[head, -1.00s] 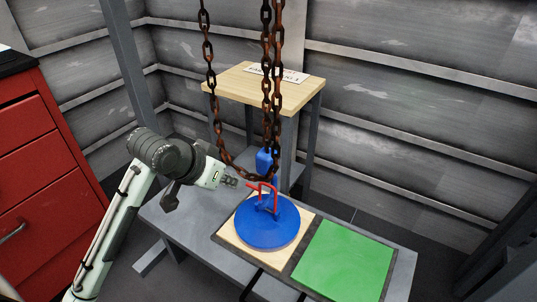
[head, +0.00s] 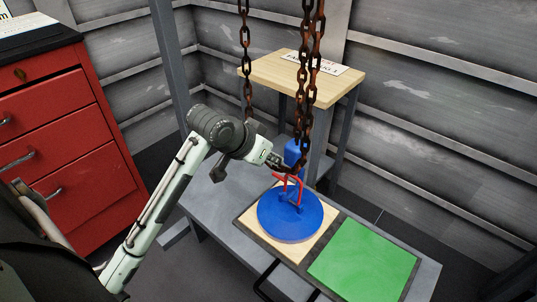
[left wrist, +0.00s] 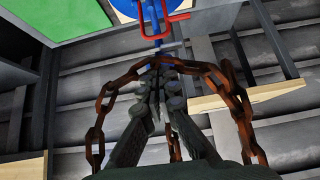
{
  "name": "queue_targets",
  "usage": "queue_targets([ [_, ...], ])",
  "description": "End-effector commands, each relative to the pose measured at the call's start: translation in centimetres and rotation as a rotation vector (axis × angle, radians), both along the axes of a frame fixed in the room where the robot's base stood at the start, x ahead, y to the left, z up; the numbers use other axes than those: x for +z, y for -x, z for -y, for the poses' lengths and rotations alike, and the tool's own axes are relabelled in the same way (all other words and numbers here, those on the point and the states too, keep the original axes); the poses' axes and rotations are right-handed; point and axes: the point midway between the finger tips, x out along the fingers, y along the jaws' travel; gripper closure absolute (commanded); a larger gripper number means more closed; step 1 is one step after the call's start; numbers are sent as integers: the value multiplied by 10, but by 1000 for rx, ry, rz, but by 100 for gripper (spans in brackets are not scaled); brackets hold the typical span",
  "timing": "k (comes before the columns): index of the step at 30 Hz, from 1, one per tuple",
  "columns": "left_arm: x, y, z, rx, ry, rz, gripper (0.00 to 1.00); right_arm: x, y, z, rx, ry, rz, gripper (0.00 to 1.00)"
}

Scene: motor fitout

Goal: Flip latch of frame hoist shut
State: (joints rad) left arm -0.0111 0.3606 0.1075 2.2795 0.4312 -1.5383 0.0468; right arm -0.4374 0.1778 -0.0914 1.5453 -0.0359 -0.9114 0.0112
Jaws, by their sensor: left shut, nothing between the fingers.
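The frame hoist's blue hook block (head: 293,152) hangs on rusty chains above a round blue part (head: 290,220). A red latch piece (head: 280,177) shows just below the block; whether it is open or shut is too small to tell. In the left wrist view the red piece (left wrist: 148,36) is at the top, beyond my fingertips. Contact cannot be told.
The blue part sits on a pale wooden square (head: 247,218) on a low grey table, beside a green square (head: 362,262). A small wooden stand (head: 345,86) with a sign is behind the chains. A red drawer cabinet (head: 60,130) is at the left.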

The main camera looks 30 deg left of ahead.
Motion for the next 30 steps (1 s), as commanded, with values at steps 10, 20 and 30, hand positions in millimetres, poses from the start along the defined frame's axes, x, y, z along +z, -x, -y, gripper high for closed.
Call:
queue_targets([
  [10, -35, -30, 4, 1, 1, 0, 100, 3, -4, -1, 1, -2, 11, 60],
  [20, -38, -33, 5, -1, -1, 1, 100, -2, 1, 1, 1, 0, 1, 60],
  [30, -42, -38, 5, 0, 8, 54, 100, 17, -12, -4, -15, -12, 22, 60],
])
